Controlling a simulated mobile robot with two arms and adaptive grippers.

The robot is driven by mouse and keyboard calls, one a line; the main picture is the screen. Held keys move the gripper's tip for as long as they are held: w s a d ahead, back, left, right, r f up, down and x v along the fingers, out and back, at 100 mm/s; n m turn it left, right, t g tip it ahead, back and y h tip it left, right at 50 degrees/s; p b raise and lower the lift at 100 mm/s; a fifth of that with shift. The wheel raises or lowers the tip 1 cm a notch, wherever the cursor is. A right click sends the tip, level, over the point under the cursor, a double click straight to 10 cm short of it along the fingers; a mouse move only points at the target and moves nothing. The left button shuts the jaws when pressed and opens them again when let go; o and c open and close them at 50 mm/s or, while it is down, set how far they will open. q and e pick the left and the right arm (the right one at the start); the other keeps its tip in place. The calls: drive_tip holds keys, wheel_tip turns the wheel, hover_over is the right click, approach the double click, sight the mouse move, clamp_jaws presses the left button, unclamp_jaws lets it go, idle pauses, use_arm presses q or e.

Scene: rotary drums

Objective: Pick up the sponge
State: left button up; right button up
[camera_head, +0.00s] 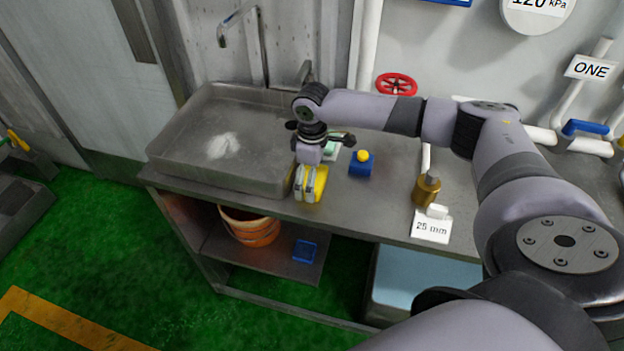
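My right arm comes in from the right, and its wrist bends down over the counter beside the sink. My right gripper (311,190) points down near the counter's front edge, with yellow and pale grey parts side by side at its end. They look close together, but any gap or held thing between them is too small to make out. A small pale green and white block (333,150), perhaps the sponge, lies on the counter behind the gripper, partly hidden by the wrist. The gripper appears apart from it. My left gripper is not in view.
A metal sink (190,160) with a whitish patch is left of the gripper. A blue box with a yellow button (361,164), a brass fitting (427,188) and a "25 mm" sign (431,229) stand to the right. An orange bucket (250,229) sits on the shelf below.

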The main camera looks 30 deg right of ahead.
drive_tip(key=c, duration=0.9)
drive_tip(key=shift+o, duration=0.2)
drive_tip(key=shift+r, duration=0.15)
wheel_tip(320, 180, up, 20)
drive_tip(key=b, duration=0.2)
drive_tip(key=shift+b, duration=0.3)
